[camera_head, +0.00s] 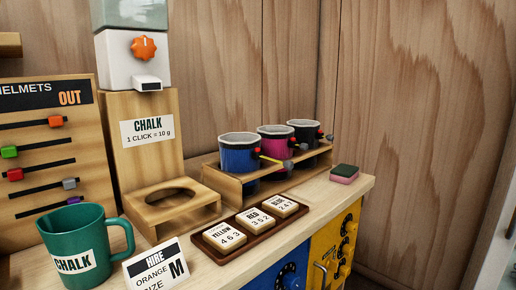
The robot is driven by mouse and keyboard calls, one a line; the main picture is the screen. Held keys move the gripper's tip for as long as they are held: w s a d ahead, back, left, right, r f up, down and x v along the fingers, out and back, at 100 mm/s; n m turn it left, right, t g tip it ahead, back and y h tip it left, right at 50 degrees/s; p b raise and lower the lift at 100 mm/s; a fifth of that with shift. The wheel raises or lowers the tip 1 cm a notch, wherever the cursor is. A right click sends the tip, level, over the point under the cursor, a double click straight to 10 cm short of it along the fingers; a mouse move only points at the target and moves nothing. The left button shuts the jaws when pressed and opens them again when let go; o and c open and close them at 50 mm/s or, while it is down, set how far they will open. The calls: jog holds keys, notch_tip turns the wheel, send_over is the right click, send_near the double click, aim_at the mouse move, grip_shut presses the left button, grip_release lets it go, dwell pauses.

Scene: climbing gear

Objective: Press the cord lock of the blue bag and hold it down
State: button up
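The blue bag (239,155) stands upright at the left end of a wooden rack (222,184), beside a magenta bag (275,147) and a black bag (305,134). It has a pale rim. A small red piece (257,151) sits at its right side, with a yellow cord (271,160) running to a grey knob (287,165). I cannot tell which of these pieces is the cord lock, or whether it is pressed. My gripper is not in view.
A tray (247,235) with number tiles lies before the rack. A green mug (82,240), a hire card (155,268) and a chalk dispenser (140,135) are left. A sponge (344,174) lies right. Some bare counter shows between tray and sponge.

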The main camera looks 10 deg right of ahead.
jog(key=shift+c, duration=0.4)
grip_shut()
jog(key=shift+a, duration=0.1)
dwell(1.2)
